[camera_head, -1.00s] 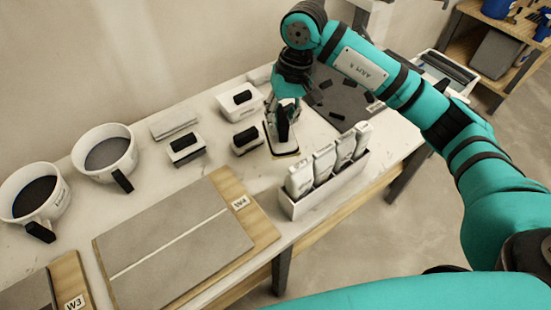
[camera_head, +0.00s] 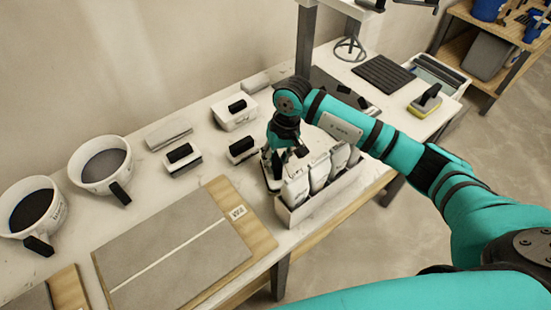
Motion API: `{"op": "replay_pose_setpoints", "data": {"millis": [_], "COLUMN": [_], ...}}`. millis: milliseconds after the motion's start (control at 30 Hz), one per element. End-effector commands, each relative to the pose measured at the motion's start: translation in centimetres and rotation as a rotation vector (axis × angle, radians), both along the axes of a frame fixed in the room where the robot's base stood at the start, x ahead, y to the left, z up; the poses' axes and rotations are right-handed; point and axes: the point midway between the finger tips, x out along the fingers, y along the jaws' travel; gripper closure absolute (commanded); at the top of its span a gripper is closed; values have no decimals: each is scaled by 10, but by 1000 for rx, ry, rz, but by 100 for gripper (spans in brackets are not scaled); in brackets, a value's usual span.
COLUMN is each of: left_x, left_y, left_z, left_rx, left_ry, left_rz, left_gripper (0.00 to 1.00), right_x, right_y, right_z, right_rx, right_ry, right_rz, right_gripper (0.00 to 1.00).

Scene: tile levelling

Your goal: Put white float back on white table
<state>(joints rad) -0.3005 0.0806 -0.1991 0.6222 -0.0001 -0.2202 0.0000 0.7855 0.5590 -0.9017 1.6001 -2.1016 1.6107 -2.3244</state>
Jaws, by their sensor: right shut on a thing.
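My right gripper (camera_head: 279,160) reaches down over the white table (camera_head: 165,195), just left of the box of bags. It is shut on the white float (camera_head: 271,181), a flat white plate whose upper part the gripper mostly hides. The float is low by the tabletop, close to the box's left end; I cannot tell whether it touches the table. My left gripper is not in view.
White blocks with black grips (camera_head: 183,158) stand left of and behind the gripper. The box of white bags (camera_head: 318,190) is close on the right. Two buckets (camera_head: 102,166) and the W4 board (camera_head: 175,250) lie left. A yellow-edged tool (camera_head: 426,102) is at the far right.

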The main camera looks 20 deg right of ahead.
Motion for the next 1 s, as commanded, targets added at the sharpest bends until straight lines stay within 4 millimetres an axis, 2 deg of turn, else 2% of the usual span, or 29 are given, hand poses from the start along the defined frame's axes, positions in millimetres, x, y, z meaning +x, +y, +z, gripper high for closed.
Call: {"op": "replay_pose_setpoints", "data": {"millis": [267,300,467,833,1000], "left_x": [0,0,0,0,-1], "left_y": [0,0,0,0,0], "left_z": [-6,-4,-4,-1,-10], "left_rx": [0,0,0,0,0], "left_ry": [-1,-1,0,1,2], "left_rz": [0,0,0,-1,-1], "left_gripper": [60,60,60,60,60], "right_x": [1,0,0,1,2], "right_y": [0,0,0,0,-6], "right_z": [-3,-2,-2,5,32], "right_rx": [1,1,1,1,1], "right_ry": [-2,0,0,-2,-8], "right_rz": [0,0,0,1,1], "right_gripper": [100,78,59,59,59]}}
